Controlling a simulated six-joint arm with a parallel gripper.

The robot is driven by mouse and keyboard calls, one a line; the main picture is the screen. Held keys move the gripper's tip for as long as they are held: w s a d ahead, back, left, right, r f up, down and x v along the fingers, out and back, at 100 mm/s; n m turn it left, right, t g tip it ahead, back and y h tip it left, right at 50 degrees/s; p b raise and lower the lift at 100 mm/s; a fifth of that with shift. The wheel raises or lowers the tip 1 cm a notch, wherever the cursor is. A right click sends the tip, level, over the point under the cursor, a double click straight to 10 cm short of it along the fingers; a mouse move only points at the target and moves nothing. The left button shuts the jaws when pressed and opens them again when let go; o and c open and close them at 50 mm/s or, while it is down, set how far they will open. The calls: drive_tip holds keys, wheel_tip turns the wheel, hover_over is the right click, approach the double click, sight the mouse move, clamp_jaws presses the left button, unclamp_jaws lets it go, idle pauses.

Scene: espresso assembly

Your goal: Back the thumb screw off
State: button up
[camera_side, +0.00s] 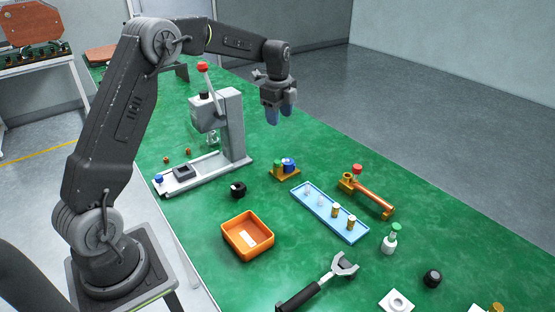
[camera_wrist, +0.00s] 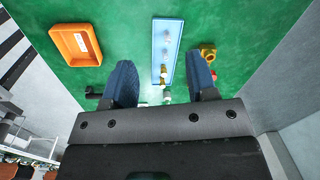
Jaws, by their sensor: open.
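My gripper (camera_side: 280,113) is raised above the bench behind the grey press (camera_side: 234,125), its blue fingers pointing down. It is open and empty; both fingers show apart in the wrist view (camera_wrist: 160,72). The press stands on a base with a slide. A small blue knob (camera_side: 159,179) is at the slide's near left end. An orange fixture with a bar (camera_side: 374,196) carries a red knob (camera_side: 357,169). I cannot tell for sure which knob is the thumb screw. Nothing touches my gripper.
A light blue tray (camera_side: 312,206) holds several small parts.

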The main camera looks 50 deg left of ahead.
drive_tip(key=m, duration=0.2)
approach(278, 162)
drive_tip(key=shift+g, duration=0.3)
drive_tip(key=f, duration=0.8)
drive_tip(key=shift+w+a+f, duration=0.2)
drive_tip(key=shift+w+f, duration=0.05)
drive_tip(key=shift+f, duration=0.15)
drive_tip(key=c, duration=0.9)
drive_tip(key=shift+c, duration=0.2)
drive_tip(key=shift+n, duration=0.4)
